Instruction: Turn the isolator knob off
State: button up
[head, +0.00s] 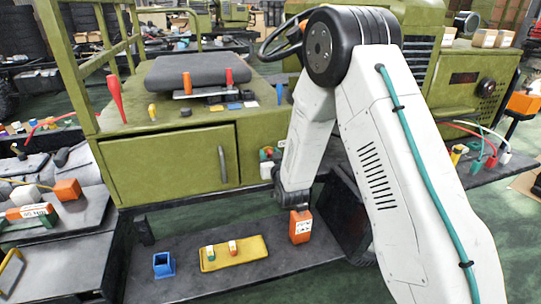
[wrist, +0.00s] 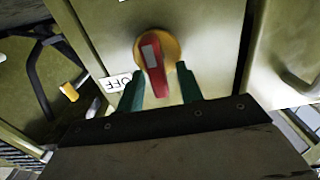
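The isolator knob (wrist: 154,66) fills the upper middle of the wrist view. It has a red handle with a pale inset on a round yellow base. The handle points down the picture, tilted slightly right, toward my gripper (wrist: 160,92). My gripper's two green fingers stand apart, one on each side of the handle's lower end, with a gap visible on both sides. A white OFF label (wrist: 116,86) lies left of the knob, partly covered by the left finger. In the head view my arm hides most of the gripper and knob area.
A green cabinet door (head: 172,163) with a handle is left of my arm. Below, a dark shelf holds a blue holder (head: 163,265), a yellow tray (head: 234,253) and an orange box (head: 301,226). Tools lie on the green top near a grey seat cushion (head: 198,72).

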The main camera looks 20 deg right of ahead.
grip_shut()
jog(key=shift+n, duration=0.4)
jog(key=n, duration=0.4)
jog(key=shift+a, duration=0.4)
jog(key=n, duration=0.4)
jog(key=f+n, duration=0.1)
jog(key=n, duration=0.3)
jog(key=a+f+n, duration=0.1)
jog(key=n, duration=0.4)
